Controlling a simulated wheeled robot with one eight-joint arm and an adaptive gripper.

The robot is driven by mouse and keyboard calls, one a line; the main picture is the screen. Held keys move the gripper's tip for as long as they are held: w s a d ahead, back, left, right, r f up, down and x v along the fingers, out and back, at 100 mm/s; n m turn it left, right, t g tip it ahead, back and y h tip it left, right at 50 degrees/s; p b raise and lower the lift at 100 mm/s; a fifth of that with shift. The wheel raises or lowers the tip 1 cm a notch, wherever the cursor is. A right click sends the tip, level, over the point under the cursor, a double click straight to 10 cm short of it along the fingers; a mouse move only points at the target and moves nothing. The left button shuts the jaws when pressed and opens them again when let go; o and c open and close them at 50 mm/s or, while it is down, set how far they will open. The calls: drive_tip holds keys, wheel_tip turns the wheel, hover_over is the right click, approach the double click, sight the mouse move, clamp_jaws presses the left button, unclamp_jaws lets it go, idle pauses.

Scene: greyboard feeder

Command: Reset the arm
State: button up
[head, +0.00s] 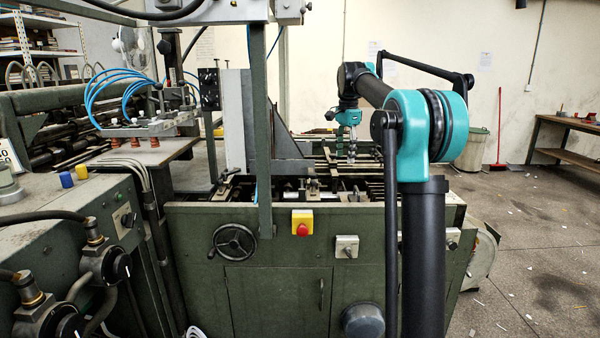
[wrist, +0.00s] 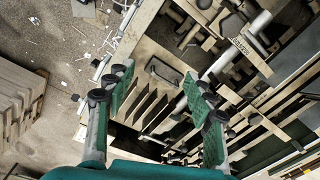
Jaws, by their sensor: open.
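My gripper (head: 351,156) hangs pointing down over the far part of the green feeder machine (head: 284,220) in the head view. In the wrist view my gripper (wrist: 157,80) shows two green-padded fingers spread wide apart, with nothing between them. Below them are the machine's bars and slats (wrist: 150,107), at a distance I cannot judge exactly. My arm rises from the black column, bends at the teal joint and reaches back to the gripper.
A red button on a yellow box (head: 302,223) and a handwheel (head: 233,242) are on the machine's front. Blue hoses (head: 115,92) and a grey post (head: 259,120) stand left. A bin (head: 470,148) and bench (head: 570,124) stand right. Stacked boards (wrist: 18,100) show in the wrist view.

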drive_tip(key=s+d+f+n+t, duration=0.1)
drive_tip(key=s+f+n, duration=0.5)
drive_tip(key=s+f, duration=1)
drive_tip(key=s+d+f+n+t, duration=0.2)
drive_tip(key=s+f+n, duration=0.5)
drive_tip(key=s+f, duration=1)
drive_tip(key=s, duration=0.5)
drive_tip(key=shift+s+d+f+t, duration=0.3)
drive_tip(key=shift+s, duration=0.05)
drive_tip(key=shift+c, duration=0.5)
